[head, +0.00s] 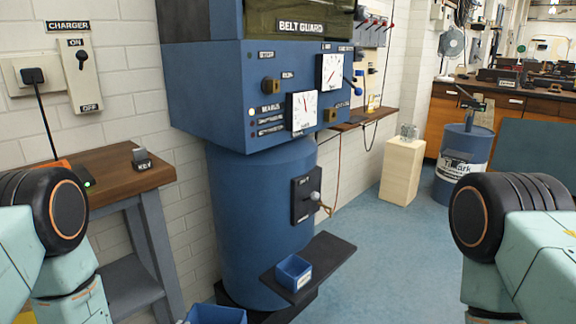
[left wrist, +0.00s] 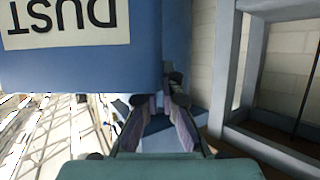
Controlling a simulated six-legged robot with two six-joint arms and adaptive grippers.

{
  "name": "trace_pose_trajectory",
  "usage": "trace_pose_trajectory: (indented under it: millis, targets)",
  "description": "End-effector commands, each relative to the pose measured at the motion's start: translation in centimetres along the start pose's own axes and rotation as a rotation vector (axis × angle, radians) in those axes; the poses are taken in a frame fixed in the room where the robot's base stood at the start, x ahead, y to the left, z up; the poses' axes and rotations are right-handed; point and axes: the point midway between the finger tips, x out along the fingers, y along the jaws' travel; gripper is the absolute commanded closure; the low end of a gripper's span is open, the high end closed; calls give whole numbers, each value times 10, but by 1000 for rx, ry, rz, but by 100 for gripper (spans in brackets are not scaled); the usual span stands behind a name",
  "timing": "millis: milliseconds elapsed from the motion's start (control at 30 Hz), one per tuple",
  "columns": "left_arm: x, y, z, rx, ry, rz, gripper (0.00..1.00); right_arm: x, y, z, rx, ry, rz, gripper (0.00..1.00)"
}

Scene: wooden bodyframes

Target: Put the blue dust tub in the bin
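A large blue tub wall with an upside-down DUST label (left wrist: 65,20) fills the upper left of the left wrist view, very near. My left gripper (left wrist: 160,106) is at the tub's lower edge. Its fingers lean inward and look shut on the tub's wall; the contact is partly hidden. A blue open-topped container (head: 216,315) is cut off at the bottom of the head view. A blue drum with a white, partly hidden label (head: 462,165) stands on the floor at right; it may be the bin. My right gripper is out of view.
A smaller blue tub (head: 293,272) stands on a dark shelf (head: 327,255) of the blue machine (head: 255,200). A wooden-topped table (head: 120,178) is at left. A pale wooden block (head: 402,170) stands left of the drum. The blue floor (head: 385,240) between is clear.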

Motion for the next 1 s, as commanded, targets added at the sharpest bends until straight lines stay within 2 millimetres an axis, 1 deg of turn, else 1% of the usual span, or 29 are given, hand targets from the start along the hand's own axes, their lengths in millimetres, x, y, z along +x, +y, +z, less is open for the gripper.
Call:
trace_pose_trajectory:
  millis: [333,567,767,867,900,1000]
  targets:
    - [-41,31,-7,130,6,319,100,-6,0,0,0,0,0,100]
    - [-76,50,-20,219,8,531,100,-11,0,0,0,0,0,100]
    - [-110,65,-40,292,11,703,100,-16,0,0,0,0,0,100]
    - [-127,72,-57,322,14,774,100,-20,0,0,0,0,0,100]
    - [-133,74,-66,330,15,794,100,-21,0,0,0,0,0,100]
    - [-142,77,-86,336,13,808,100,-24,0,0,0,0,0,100]
